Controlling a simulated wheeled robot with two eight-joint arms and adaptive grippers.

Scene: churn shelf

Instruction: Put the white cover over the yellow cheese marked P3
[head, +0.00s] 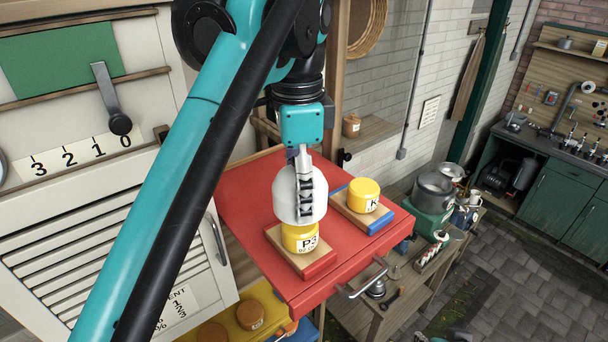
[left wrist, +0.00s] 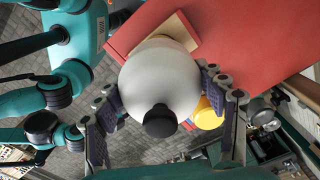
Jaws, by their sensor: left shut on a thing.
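The yellow cheese marked P3 (head: 300,240) sits on a wooden board with a red front edge (head: 318,268) on the red shelf. My left gripper (head: 305,192) is shut on the white cover (head: 287,200), a dome, right over this cheese. The cover's lower edge overlaps the cheese's top in the head view; the label side shows below it. I cannot tell whether they touch. In the left wrist view the white cover (left wrist: 160,72) with its black knob (left wrist: 160,121) lies between the two fingers. My right gripper is not in view.
A second yellow cheese, marked K (head: 363,194), sits on a blue-edged board (head: 381,222) just right of the cover. The red shelf (head: 250,187) has bare room at its back left. A metal handle (head: 362,284) juts from its front.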

